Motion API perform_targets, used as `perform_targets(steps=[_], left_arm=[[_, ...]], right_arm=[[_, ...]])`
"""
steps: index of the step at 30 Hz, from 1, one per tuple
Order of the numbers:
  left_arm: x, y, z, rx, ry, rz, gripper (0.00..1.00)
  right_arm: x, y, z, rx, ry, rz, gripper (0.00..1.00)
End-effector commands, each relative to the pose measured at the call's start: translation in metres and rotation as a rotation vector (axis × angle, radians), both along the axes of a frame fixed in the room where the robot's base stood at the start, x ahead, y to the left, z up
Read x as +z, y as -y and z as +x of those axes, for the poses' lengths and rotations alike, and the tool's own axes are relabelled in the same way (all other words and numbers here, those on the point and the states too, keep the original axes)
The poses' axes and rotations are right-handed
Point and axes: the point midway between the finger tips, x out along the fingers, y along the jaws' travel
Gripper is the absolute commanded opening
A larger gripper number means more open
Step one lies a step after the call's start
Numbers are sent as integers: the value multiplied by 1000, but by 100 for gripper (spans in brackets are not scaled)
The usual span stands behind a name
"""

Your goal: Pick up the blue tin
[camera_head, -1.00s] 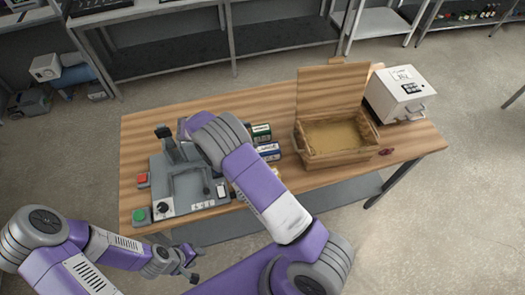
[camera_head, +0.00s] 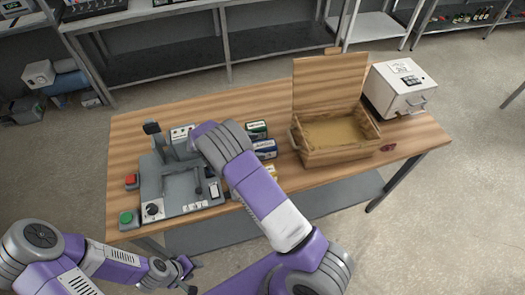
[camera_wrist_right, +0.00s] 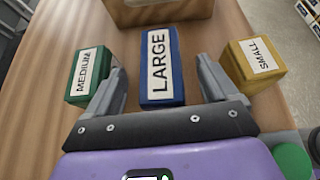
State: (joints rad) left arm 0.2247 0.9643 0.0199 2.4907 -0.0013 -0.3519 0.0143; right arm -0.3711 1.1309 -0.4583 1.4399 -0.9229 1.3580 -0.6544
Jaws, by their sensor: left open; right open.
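The blue tin (camera_head: 265,149), labelled LARGE, stands on the table between the green tin (camera_head: 257,130) and the yellow tin (camera_head: 271,171). In the right wrist view the blue tin (camera_wrist_right: 161,75) lies straight ahead. My right gripper (camera_wrist_right: 161,64) is open, its fingers on either side of the blue tin's near part in that picture. I cannot tell whether they touch it. In the head view my right forearm hides that gripper. My left gripper (camera_head: 188,275) is open and empty, low in front of the table.
An open wooden box (camera_head: 335,155) stands right of the tins, its lid raised. A white machine (camera_head: 399,90) is at the table's far right. A grey fixture with buttons (camera_head: 180,180) stands left of the tins. The MEDIUM green (camera_wrist_right: 90,77) and SMALL yellow (camera_wrist_right: 255,66) tins flank the blue one.

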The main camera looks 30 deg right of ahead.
Motion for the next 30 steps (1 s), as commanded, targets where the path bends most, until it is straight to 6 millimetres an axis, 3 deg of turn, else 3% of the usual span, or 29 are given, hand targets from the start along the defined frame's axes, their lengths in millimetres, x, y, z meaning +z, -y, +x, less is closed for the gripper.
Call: perform_targets(steps=[6, 15, 28, 30], left_arm=[[3, 0, 0, 0, 0, 0, 43], [3, 0, 0, 0, 0, 0, 43], [3, 0, 0, 0, 0, 0, 43], [3, 0, 0, 0, 0, 0, 43]], right_arm=[[-12, 27, -8, -2, -1, -1, 87], [-15, 31, -9, 0, 0, 0, 87], [-15, 30, -9, 0, 0, 0, 21], [-14, 31, -8, 0, 1, 0, 18]])
